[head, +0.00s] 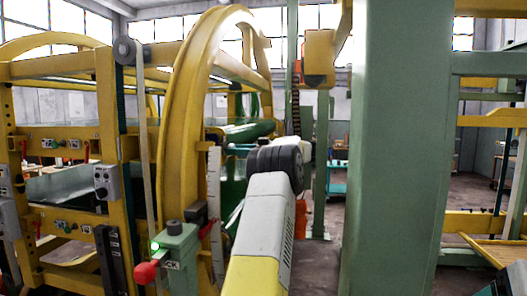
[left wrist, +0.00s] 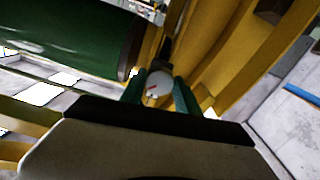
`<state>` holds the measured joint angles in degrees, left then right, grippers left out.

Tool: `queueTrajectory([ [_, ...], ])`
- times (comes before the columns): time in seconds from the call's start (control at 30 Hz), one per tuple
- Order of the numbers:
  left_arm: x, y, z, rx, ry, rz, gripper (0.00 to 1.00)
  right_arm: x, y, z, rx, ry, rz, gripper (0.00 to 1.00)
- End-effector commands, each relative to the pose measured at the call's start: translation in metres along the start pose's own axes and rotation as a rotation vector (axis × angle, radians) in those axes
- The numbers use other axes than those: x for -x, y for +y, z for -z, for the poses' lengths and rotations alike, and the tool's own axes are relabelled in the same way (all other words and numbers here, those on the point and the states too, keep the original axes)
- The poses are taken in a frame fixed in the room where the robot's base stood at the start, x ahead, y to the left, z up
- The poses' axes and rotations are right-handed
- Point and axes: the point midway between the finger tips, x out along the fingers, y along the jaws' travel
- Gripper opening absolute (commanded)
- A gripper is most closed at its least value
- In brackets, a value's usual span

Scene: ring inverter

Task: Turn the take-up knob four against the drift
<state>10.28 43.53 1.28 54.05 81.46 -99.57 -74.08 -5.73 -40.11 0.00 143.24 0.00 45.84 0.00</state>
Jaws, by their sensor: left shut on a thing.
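The knob sits between a dark green roller (left wrist: 70,38) and yellow frame parts (left wrist: 222,50). In the head view my left arm reaches in from below toward the yellow ring, and its own wrist hides the fingers and the knob. My right gripper is in neither view.
A large yellow ring (head: 179,110) stands just left of my arm. In front of it is a green post (head: 180,262) with a red knob (head: 146,273) and a lit green lamp. A wide green column (head: 395,150) stands close on the right.

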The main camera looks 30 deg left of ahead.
Motion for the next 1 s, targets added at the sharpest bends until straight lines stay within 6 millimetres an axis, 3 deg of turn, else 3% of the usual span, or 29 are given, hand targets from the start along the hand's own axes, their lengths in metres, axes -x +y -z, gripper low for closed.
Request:
queueTrajectory([
  [0.17, 0.001, 0.0, -0.002, -0.001, -0.003, -0.002, 0.0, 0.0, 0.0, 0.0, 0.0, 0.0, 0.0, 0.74],
  [0.2, 0.001, 0.0, -0.002, -0.001, -0.003, -0.002, 0.42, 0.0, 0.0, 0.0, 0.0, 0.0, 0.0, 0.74],
  [0.3, 0.001, 0.0, -0.001, 0.0, -0.002, -0.001, 0.6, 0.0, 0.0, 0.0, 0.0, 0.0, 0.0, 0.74],
  [0.67, 0.004, 0.0, -0.001, 0.001, -0.001, -0.002, 0.6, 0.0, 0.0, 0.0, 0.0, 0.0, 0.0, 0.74],
  [1.0, 0.057, 0.001, -0.001, 0.001, -0.002, -0.003, 0.6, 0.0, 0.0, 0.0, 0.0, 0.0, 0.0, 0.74],
])
